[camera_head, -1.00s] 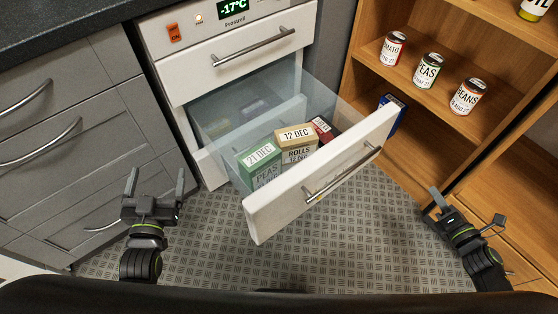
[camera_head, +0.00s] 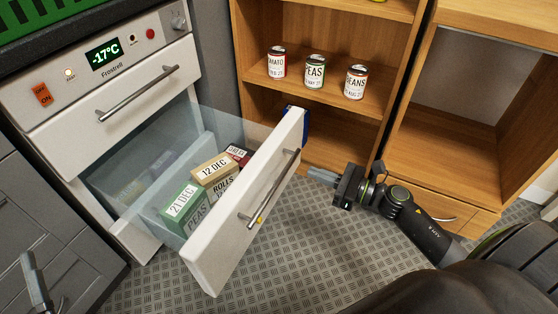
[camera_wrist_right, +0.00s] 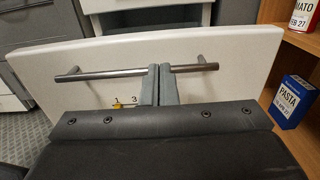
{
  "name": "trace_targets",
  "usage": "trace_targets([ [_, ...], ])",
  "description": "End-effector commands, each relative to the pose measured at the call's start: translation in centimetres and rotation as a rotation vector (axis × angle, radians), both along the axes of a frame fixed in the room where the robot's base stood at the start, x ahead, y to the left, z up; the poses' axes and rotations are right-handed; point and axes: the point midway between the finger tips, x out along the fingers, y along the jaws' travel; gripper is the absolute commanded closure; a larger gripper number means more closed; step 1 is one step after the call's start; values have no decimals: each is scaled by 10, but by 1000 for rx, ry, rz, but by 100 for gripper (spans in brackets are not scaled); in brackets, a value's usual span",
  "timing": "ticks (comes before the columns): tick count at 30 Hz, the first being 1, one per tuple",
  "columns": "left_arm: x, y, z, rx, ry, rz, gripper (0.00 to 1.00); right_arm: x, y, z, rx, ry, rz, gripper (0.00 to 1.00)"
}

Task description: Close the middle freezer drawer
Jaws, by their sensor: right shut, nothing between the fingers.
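The middle freezer drawer (camera_head: 240,228) is pulled out, with its white front and bar handle (camera_head: 270,190) facing right. It has clear sides and holds a green peas box (camera_head: 183,210), a tan rolls box (camera_head: 213,172) and a dark red box (camera_head: 238,153). My right gripper (camera_head: 318,176) is shut and empty, just right of the drawer front. In the right wrist view its fingers (camera_wrist_right: 159,82) point at the front and overlap the middle of the handle (camera_wrist_right: 110,73); I cannot tell if they touch. Only part of my left gripper (camera_head: 36,284) shows at the lower left.
The top drawer (camera_head: 110,100) is closed. A wooden shelf (camera_head: 340,110) on the right holds tomato, peas and beans cans. A blue pasta box (camera_wrist_right: 290,100) stands on the shelf's lower level, near the drawer front. Grey cabinets (camera_head: 45,235) stand left; the patterned floor is clear.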

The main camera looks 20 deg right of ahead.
Motion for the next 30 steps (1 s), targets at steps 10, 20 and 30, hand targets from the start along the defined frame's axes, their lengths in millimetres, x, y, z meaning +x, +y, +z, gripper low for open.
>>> trace_targets([
  [10,9,5,-28,-43,170,7,12,53,42,2,5,-2,-1,100],
  [20,10,5,-32,-47,186,7,12,79,62,0,2,2,0,100],
  [30,10,5,-31,-47,185,7,12,80,62,0,2,1,-1,100],
])
